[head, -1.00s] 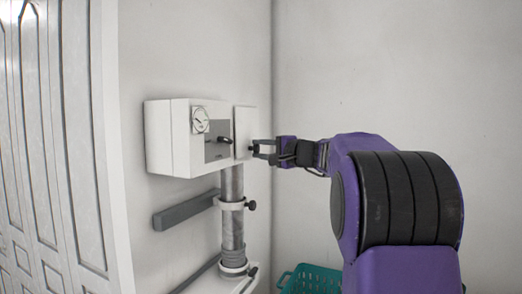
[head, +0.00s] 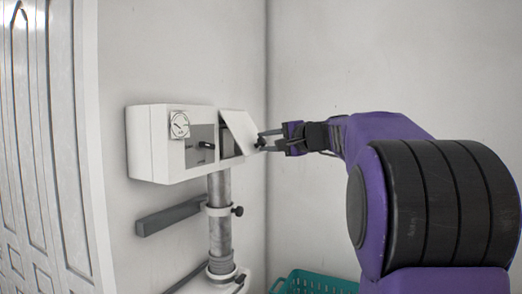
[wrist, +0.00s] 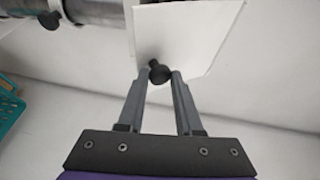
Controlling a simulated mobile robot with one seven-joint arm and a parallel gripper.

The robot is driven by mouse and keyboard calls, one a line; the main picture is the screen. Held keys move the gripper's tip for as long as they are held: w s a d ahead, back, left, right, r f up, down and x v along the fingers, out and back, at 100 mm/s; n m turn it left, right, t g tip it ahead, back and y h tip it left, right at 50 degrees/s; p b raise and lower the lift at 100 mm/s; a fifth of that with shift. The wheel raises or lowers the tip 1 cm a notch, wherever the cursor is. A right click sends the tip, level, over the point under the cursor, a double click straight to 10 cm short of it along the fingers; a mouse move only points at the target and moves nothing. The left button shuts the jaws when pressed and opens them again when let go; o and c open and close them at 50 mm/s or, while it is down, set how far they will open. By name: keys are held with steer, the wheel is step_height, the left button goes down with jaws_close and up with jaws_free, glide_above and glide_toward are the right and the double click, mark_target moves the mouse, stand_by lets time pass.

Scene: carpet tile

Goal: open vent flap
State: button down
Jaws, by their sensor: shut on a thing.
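The vent flap (head: 238,130) is a white panel at the right end of a white wall-mounted box (head: 146,148). It is tilted outward from the box at its lower edge, and a dark opening shows beside it. A small black knob sits near the flap's lower edge. My gripper (head: 262,139) is at that knob, reaching in from the right. In the wrist view the flap (wrist: 185,35) fills the top middle, and my gripper's fingertips (wrist: 160,74) are closed on the black knob (wrist: 159,72).
A round dial (head: 179,125) and a dark panel with a black knob are on the box front. A grey pipe (head: 220,195) with clamp knobs runs down below it. A teal basket (head: 318,284) stands low in the corner. A panelled door (head: 45,150) is at left.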

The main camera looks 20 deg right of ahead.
step_height(320, 180, up, 9)
steer(key=s+d+n+g+h+p, duration=0.1)
steer(key=g+p, duration=0.2)
steer(key=shift+s+r+h+p, duration=0.15)
steer(key=shift+s+h+p, duration=0.15)
steer(key=shift+p, duration=0.05)
steer(key=shift+d+r+g, duration=0.1)
steer(key=shift+g, duration=0.2)
stand_by(0.4)
steer(key=c, duration=0.6)
jaws_free()
steer(key=shift+w, duration=0.15)
steer(key=shift+h, duration=0.3)
steer(key=v, duration=1.1)
steer(key=d+v, duration=0.1)
steer(key=v, duration=0.5)
